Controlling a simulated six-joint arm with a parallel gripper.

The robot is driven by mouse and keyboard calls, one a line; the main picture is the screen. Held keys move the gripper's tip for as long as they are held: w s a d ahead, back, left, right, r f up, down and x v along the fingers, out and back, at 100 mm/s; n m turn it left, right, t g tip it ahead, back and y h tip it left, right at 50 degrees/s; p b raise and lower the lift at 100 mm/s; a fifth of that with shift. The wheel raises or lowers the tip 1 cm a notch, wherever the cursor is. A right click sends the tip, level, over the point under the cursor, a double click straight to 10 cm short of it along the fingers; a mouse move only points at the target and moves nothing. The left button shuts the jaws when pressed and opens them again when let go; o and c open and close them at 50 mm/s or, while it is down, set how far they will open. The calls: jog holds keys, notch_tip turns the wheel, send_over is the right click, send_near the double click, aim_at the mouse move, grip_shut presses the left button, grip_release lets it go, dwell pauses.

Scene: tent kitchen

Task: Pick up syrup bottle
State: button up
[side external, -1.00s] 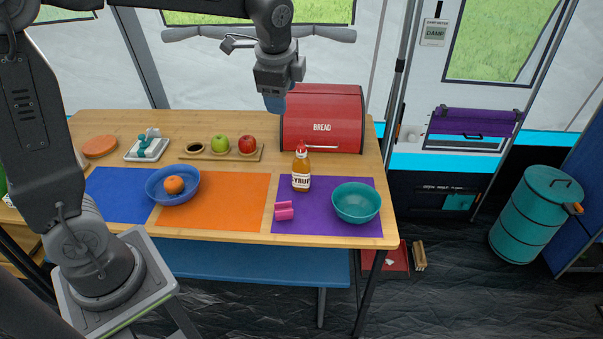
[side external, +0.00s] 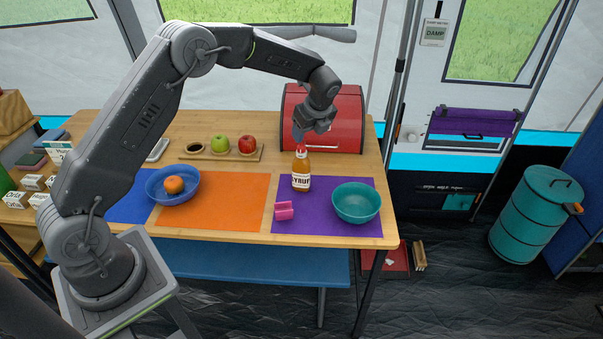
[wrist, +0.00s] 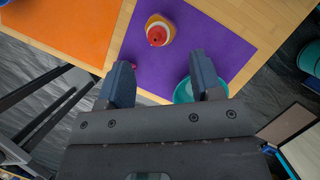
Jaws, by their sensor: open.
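The syrup bottle (side external: 301,174) stands upright on the back left part of the purple mat (side external: 317,228). It has amber contents, a white label and a red cap. In the wrist view the bottle (wrist: 158,31) shows from above, beyond the fingertips of my gripper (wrist: 160,72). The jaws are open with nothing between them but the mat and a teal bowl's edge behind.
The teal bowl (side external: 356,203) sits right of the bottle and a pink object (side external: 284,210) lies front left. The red bread box (side external: 345,120) stands close behind. A blue bowl with an orange (side external: 174,185) is at left. The orange mat (side external: 225,212) is mostly clear.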

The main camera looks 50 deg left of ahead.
aim_at(301, 147)
jog(key=x, duration=0.7)
jog(key=shift+s+a+f, duration=0.1)
jog(key=shift+s+f, duration=0.05)
jog(key=shift+f, duration=0.05)
grip_shut()
dwell(0.4)
jog(key=shift+r, duration=0.1)
